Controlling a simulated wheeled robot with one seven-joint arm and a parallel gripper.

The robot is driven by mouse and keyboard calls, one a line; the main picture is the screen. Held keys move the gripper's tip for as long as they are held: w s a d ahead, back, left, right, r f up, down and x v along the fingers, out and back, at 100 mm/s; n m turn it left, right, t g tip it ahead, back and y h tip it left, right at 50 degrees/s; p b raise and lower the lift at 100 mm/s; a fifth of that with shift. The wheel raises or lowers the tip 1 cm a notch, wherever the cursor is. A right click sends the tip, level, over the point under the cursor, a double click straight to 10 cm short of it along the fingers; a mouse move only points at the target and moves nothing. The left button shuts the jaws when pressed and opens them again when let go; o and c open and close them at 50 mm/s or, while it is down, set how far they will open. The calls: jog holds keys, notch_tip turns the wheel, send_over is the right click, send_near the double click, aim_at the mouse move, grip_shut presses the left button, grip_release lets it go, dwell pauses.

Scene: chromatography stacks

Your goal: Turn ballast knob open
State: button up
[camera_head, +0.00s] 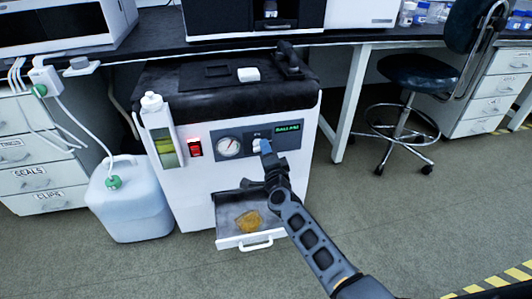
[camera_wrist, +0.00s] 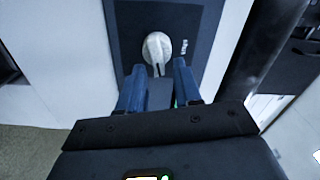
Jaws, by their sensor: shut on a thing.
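The ballast knob (camera_wrist: 157,46) is a pale grey round knob with a narrow grip on a dark panel plate. In the wrist view its grip points down between the two blue fingertips of my gripper (camera_wrist: 160,70). My gripper is shut on this grip. In the head view the gripper (camera_head: 266,148) reaches the front panel (camera_head: 237,143) of the white pump cabinet and partly hides the knob (camera_head: 257,145).
A pressure gauge (camera_head: 229,147) and a red lit switch (camera_head: 195,148) lie left of the knob. An open drawer (camera_head: 228,240) with a yellowish patch juts out below. A white jug (camera_head: 130,205) stands left, a stool (camera_head: 414,75) right. The floor (camera_head: 400,220) at right is clear.

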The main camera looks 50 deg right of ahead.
jog(key=shift+s+f+m+b, duration=0.1)
jog(key=shift+f+m+b, duration=0.1)
jog(key=shift+m, duration=0.45)
jog(key=shift+f+m+b, duration=0.1)
jog(key=shift+m+b, duration=0.05)
jog(key=shift+m, duration=0.5)
grip_shut()
jog(key=o, duration=0.7)
grip_release()
jog(key=shift+c, duration=0.2)
jog(key=p+v, duration=0.2)
jog(key=v, duration=0.5)
jog(key=shift+s+a+p, duration=0.2)
jog(key=shift+s+p, duration=0.1)
jog(key=shift+s, duration=0.1)
